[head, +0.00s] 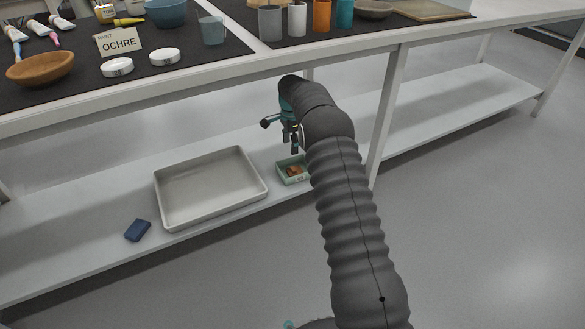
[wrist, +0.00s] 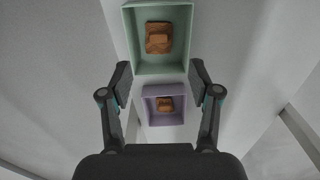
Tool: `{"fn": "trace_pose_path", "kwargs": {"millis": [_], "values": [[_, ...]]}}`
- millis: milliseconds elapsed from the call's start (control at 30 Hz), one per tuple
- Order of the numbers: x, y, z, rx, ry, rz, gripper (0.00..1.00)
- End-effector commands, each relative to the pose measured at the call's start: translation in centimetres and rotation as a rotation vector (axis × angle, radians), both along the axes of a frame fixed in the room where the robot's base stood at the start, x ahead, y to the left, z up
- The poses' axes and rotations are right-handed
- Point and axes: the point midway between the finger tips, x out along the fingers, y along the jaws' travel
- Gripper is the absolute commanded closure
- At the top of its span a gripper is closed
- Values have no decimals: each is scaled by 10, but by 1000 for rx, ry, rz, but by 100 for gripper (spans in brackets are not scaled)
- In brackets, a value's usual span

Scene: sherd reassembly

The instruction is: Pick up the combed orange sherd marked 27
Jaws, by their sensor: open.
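My gripper (head: 294,147) is open and empty, pointing down above the lower shelf, close to a small green box (head: 283,174). An orange-brown sherd (head: 293,172) lies in that box. In the wrist view, my open gripper (wrist: 159,82) has a finger on each side of the picture. The green box (wrist: 130,40) with its sherd (wrist: 159,38) is at the top. A smaller-looking purple box (wrist: 151,116) below it holds another orange-brown sherd (wrist: 165,103). No number or combing can be made out on either sherd. The purple box is not visible in the head view.
A large empty pale tray (head: 208,190) and a dark blue block (head: 138,230) lie on the lower shelf (head: 70,250), left of the green box. The tabletop edge (head: 150,95) runs above the shelf, with a table leg (head: 385,120) right of my arm.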

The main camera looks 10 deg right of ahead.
Motion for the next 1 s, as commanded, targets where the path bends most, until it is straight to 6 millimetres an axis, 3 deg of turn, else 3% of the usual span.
{"fn": "trace_pose_path", "kwargs": {"millis": [100,300,667,1000], "values": [[-1,-4,-25,0,4,-4,38],[1,-5,-57,0,2,-5,38],[1,-1,-79,0,2,0,38],[2,-1,-123,0,1,1,38]]}}
